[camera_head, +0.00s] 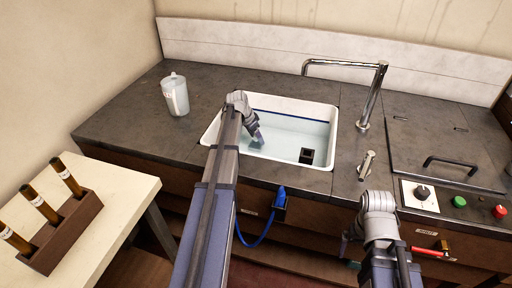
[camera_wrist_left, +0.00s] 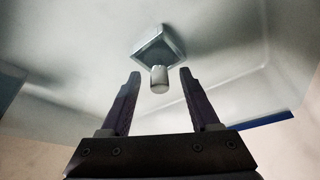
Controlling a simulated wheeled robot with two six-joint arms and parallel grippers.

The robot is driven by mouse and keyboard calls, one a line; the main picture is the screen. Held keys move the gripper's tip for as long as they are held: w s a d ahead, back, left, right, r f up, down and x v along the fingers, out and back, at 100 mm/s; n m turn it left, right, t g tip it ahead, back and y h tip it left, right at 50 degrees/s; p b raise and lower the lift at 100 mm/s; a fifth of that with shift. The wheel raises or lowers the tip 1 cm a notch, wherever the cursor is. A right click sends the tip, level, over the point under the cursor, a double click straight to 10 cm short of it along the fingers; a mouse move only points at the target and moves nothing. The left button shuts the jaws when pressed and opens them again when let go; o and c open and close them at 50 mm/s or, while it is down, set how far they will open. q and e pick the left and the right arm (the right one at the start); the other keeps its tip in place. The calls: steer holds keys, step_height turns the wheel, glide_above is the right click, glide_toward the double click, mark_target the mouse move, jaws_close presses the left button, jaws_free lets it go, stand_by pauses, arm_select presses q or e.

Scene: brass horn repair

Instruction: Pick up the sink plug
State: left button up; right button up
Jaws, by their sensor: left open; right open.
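The sink plug (camera_wrist_left: 158,50) shows in the left wrist view as a grey square plate with a short round stem. The stem's end is between and just beyond the tips of my left gripper (camera_wrist_left: 158,75), which is open and not touching it as far as I can see. In the head view my left gripper (camera_head: 256,138) reaches down into the white sink (camera_head: 328,160); I cannot make out the plug clearly there. My right gripper (camera_head: 350,248) is open and empty in front of the counter, its fingers partly hidden.
The sink holds clear water and a black square piece (camera_head: 306,156). A chrome faucet (camera_head: 375,92) stands at its right, with a small lever (camera_head: 366,165). A plastic jug (camera_head: 175,95) is at left. A blue hose (camera_head: 262,232) hangs in front. A wooden rack (camera_head: 70,235) holds brown tubes.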

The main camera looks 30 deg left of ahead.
arm_select(q)
steer(key=shift+r, duration=0.1)
steer(key=shift+c, duration=0.4)
jaws_close()
